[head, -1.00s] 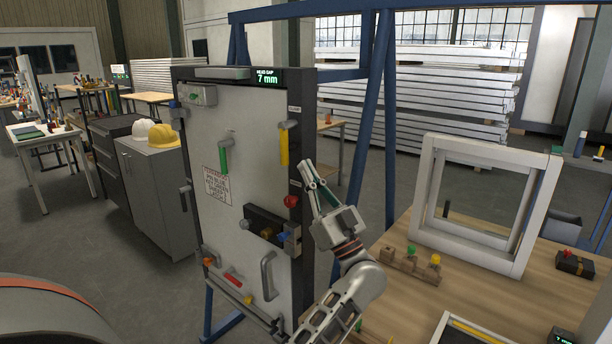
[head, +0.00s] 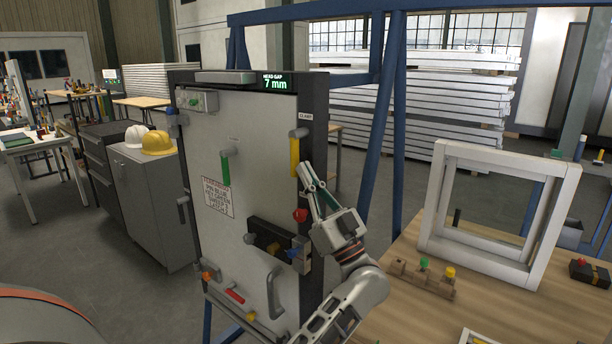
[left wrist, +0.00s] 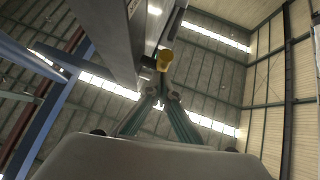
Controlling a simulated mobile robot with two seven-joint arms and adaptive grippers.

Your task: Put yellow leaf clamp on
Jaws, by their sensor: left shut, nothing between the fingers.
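The yellow clamp handle (head: 295,156) hangs upright on the right edge of the pale door leaf (head: 240,120), under a small "CLAMP" label. My left gripper (head: 306,172) is shut and empty, its fingers pointing up just right of the handle's lower end. The fingertips overlap the door's edge in the head view; I cannot tell whether they touch the handle. In the left wrist view the shut fingertips (left wrist: 160,95) point up, just below the yellow handle's end (left wrist: 164,60), with a visible gap. My right gripper is not in view.
A red knob (head: 300,215) and a dark latch block (head: 270,240) sit below on the door. A green handle (head: 225,168) hangs left. The display (head: 277,85) reads 7 mm. A blue frame post (head: 382,120) and a workbench with a white frame (head: 430,200) stand right.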

